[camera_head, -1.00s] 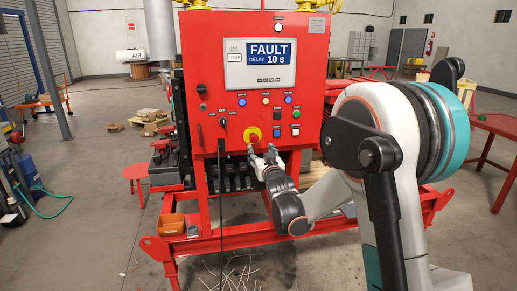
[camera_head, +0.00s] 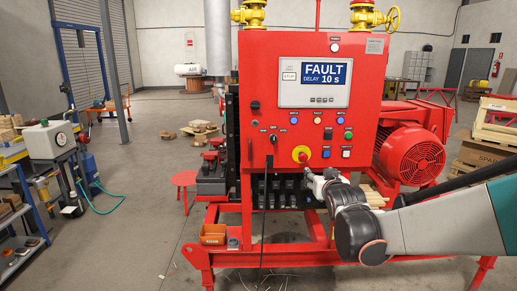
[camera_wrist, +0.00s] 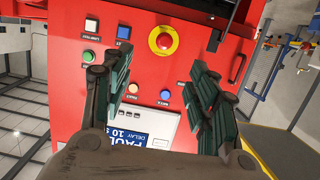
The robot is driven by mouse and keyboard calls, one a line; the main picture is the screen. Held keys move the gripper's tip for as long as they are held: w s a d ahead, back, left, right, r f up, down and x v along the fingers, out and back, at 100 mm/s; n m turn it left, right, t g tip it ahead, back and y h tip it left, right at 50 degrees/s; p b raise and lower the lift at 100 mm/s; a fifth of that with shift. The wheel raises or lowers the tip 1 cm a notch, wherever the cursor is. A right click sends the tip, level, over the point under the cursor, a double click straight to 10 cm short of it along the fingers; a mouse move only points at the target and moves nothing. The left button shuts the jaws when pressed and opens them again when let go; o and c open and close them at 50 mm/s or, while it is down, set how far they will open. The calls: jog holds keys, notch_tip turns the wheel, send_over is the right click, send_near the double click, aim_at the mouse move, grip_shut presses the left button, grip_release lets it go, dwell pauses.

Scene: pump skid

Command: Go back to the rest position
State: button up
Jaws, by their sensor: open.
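My gripper (camera_head: 314,179) is in front of the lower part of the red control panel (camera_head: 362,75), just below and right of the red stop button on its yellow ring (camera_head: 301,154). In the wrist view its dark green-padded fingers (camera_wrist: 162,66) are spread apart with nothing between them. The stop button (camera_wrist: 163,40) shows beyond the fingertips there, between them, and the panel face fills the middle. The panel screen (camera_head: 324,79) reads "FAULT DELAY 10 s". My arm runs from the gripper to the right edge of the head view.
A red motor (camera_head: 409,152) stands right of the panel, behind my arm. Yellow valves (camera_head: 375,18) sit above the panel. An orange bin (camera_head: 213,234) rests on the red skid frame (camera_head: 300,258). A black cable hangs down the panel front. Open floor lies to the left.

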jog(key=s+f+g, duration=0.2)
jog(key=s, duration=1)
jog(key=s+f+g, duration=0.3)
jog(key=s, duration=1)
jog(key=s+f+g, duration=0.2)
jog(key=s+g, duration=0.1)
jog(key=s, duration=1)
jog(key=shift+s+a+f+y, duration=0.15)
jog(key=shift+a+f+y, duration=0.15)
dwell(1.1)
